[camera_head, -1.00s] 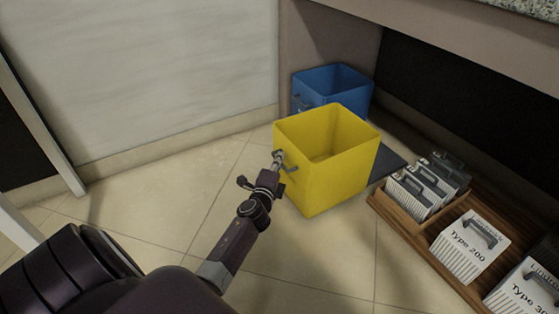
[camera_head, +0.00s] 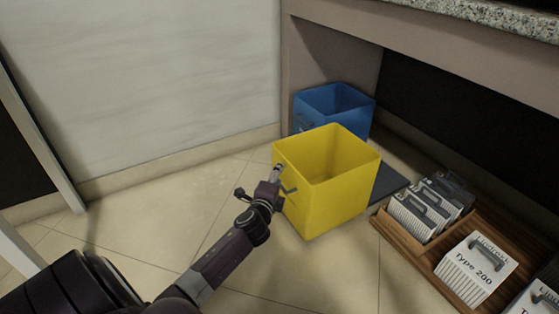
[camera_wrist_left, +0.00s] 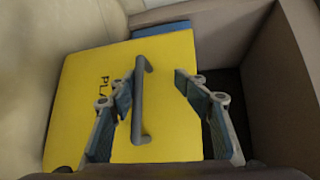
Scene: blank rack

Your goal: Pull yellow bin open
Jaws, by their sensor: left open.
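The yellow bin (camera_head: 330,205) stands on the tiled floor, open at the top and empty as far as I can see. Its dark handle (camera_head: 289,189) is on the face toward my left arm. My left gripper (camera_head: 278,173) is at that handle. In the left wrist view, the yellow face (camera_wrist_left: 80,125) with part of a printed word fills the middle. The handle (camera_wrist_left: 140,100) runs between the spread fingers of my left gripper (camera_wrist_left: 155,78), closer to the left finger. The gripper is open. I cannot tell whether a finger touches the handle. My right gripper is out of view.
A blue bin (camera_head: 358,108) stands behind the yellow one, under the counter (camera_head: 460,50). A dark flat mat (camera_head: 390,180) lies beside the yellow bin. A wooden tray (camera_head: 415,245) with labelled boxes is at the right. The floor (camera_head: 170,215) to the left is clear.

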